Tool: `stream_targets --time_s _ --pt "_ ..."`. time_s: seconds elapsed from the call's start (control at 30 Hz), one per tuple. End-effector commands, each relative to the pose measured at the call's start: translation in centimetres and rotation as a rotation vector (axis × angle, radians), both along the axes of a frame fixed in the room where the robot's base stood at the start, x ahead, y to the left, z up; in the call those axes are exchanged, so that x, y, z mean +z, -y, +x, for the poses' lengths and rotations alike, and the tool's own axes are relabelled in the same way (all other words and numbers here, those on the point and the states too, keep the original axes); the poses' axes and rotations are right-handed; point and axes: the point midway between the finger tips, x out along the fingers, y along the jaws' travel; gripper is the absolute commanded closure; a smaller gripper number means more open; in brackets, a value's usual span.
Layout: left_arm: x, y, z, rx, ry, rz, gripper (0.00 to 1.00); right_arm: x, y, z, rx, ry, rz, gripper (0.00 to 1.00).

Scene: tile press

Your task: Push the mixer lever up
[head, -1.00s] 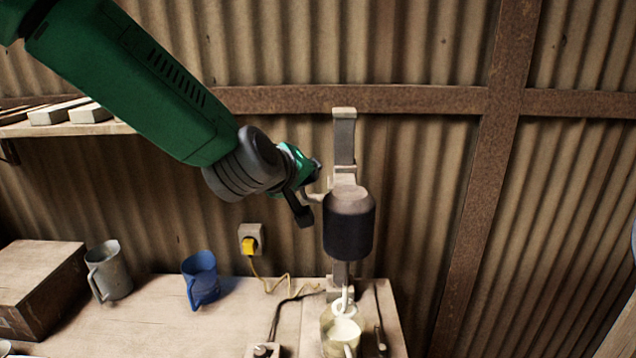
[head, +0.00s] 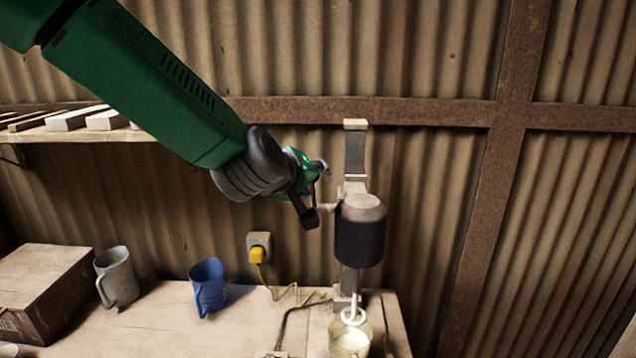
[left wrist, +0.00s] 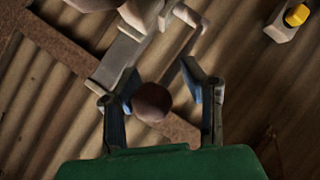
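The mixer stands on the bench with a tall grey column (head: 355,155), a dark motor head (head: 360,238) and a whisk above a glass jug (head: 350,340). Its pale lever (head: 329,208) comes out at the left side of the head. In the left wrist view the lever is a bent rod (left wrist: 190,42) running towards a brown ball knob (left wrist: 152,102). My left gripper (head: 318,195) is open beside the lever. Its fingers (left wrist: 165,92) stand on both sides of the knob, with a clear gap at the right finger; contact at the left finger cannot be told. My right gripper is out of view.
A blue mug (head: 207,287), a grey mug (head: 117,277) and a box (head: 42,290) stand on the bench at left. A yellow plug (head: 257,254) sits in a wall socket. A shelf (head: 75,135) is at upper left. The corrugated wall is close behind the mixer.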

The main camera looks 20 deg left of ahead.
Motion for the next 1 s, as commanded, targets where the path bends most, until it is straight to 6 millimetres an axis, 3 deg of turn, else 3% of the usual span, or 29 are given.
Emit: stream_targets --time_s 0.7,0.83,1.0 --pt "-0.1 0.6 -0.4 -0.004 -0.006 0.004 0.67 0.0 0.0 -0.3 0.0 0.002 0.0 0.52" --pt "0.7 0.4 -1.7 -0.005 -0.005 0.005 0.67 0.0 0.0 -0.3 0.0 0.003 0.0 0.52" --pt "2.3 -0.1 -4.9 -0.005 -0.005 0.005 0.67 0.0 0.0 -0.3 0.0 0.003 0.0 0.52"
